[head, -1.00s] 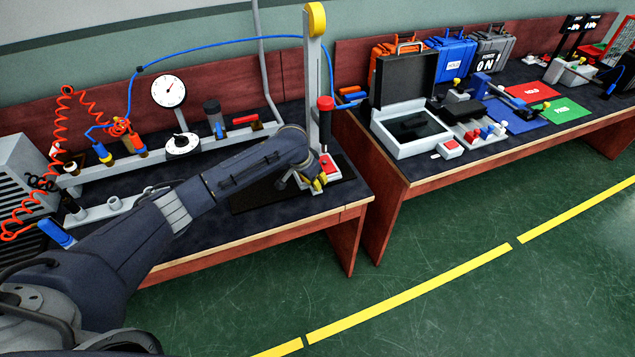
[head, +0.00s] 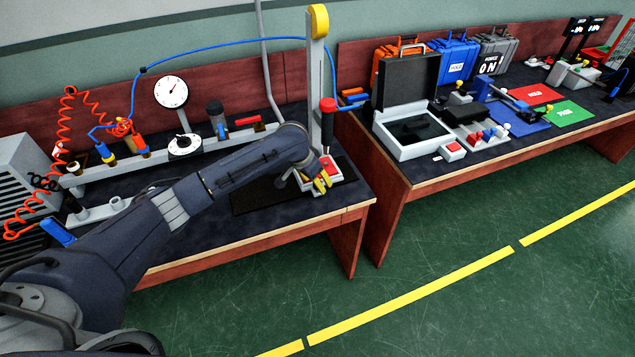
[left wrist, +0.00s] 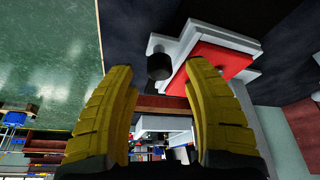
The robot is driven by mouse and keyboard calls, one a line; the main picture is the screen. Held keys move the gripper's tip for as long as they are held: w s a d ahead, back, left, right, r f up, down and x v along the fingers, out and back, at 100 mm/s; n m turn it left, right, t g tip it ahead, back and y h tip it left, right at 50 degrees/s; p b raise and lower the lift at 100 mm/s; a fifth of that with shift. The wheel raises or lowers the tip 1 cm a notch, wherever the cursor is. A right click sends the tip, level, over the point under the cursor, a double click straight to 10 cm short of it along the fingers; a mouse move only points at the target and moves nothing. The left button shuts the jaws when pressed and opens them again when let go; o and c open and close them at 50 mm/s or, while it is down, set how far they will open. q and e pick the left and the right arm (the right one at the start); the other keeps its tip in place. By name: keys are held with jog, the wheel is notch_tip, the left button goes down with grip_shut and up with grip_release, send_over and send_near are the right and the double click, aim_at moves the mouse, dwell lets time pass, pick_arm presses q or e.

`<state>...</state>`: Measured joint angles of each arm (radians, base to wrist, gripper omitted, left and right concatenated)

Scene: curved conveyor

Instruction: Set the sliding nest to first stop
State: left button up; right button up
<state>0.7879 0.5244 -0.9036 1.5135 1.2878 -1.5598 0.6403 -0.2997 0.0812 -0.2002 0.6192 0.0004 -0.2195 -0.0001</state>
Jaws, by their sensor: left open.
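The sliding nest, a pale block with a red pad (head: 329,166), sits at the foot of the upright press on the left bench. In the left wrist view the nest (left wrist: 210,62) is just beyond the fingertips, with a dark round knob (left wrist: 158,66) on its near side. My left gripper (head: 322,183) is at the front of the nest, and its yellow fingers partly cover it. In the left wrist view the fingers (left wrist: 165,95) are apart with nothing held between them. The knob appears ahead of the gap; contact cannot be told. The stop marks cannot be made out. My right gripper is out of view.
The press column (head: 316,80) with a red-topped handle (head: 327,105) rises right behind the nest. A dial gauge (head: 171,92) stands further left. A second bench with an open case (head: 415,130) is to the right, across a gap.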

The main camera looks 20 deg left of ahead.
pick_arm(q)
jog(key=v, duration=1)
jog(key=shift+r, duration=0.15)
